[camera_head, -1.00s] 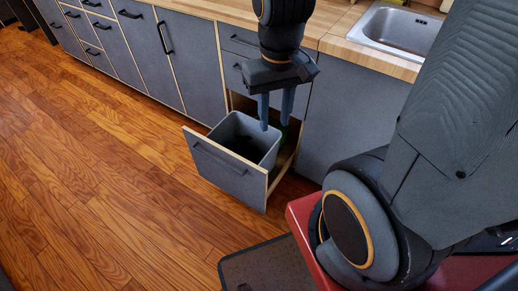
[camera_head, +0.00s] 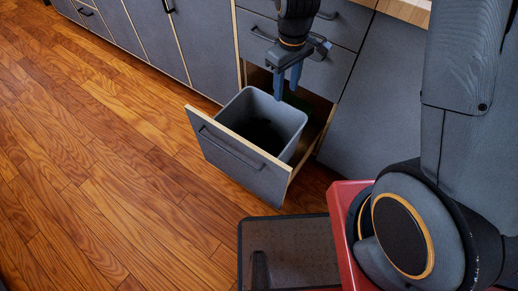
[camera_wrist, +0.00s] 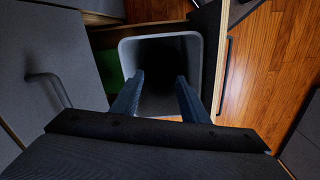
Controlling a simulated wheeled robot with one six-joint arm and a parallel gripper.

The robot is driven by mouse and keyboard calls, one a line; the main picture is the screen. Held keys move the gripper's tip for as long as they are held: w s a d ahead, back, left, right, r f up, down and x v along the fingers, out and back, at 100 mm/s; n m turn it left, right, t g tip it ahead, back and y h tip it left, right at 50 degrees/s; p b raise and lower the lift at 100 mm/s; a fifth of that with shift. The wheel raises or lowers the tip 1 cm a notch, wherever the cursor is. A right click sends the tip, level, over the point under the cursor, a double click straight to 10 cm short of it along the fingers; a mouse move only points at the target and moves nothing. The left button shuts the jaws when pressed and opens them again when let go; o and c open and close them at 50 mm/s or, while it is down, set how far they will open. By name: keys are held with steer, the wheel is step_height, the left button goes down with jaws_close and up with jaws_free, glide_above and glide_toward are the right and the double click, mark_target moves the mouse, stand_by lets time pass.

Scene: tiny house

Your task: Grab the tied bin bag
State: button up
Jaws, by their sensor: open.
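A grey bin (camera_head: 228,108) stands in the pulled-out cabinet drawer (camera_head: 240,165). Its open mouth also shows below my fingers in the wrist view (camera_wrist: 202,60). The inside of the bin is very dark. A blackish patch shows low inside it in the head view, but I cannot tell whether this is the tied bin bag or shadow; no knot can be made out. My gripper (camera_head: 287,94) points down near the back rim of the bin. In the wrist view its two blue fingers (camera_wrist: 160,80) are apart with nothing between them.
Drawer fronts with handles (camera_head: 325,62) are close behind my gripper. A green thing (camera_wrist: 112,68), partly hidden, sits beside the bin inside the cabinet. The wooden floor (camera_head: 110,170) is clear to the left.

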mark_target(259, 125)
steer(key=w+a+f+n+b, duration=0.1)
steer(key=w+a+f+b, duration=0.1)
steer(key=f, duration=0.4)
steer(key=w+a+f+n+b, duration=0.2)
steer(key=a+f, duration=0.1)
steer(key=f, duration=0.4)
steer(key=w+a+f+n+b, duration=0.1)
steer(key=w+a+f+b, duration=0.1)
steer(key=f, duration=0.5)
steer(key=shift+a+f+n, duration=0.15)
steer(key=shift+a+n, duration=0.05)
steer(key=shift+n, duration=0.2)
steer(key=f, duration=0.4)
steer(key=f+b, duration=0.1)
steer(key=shift+s+f, duration=0.25)
steer(key=shift+f, duration=0.15)
jaws_close()
steer(key=shift+w+r, duration=0.1)
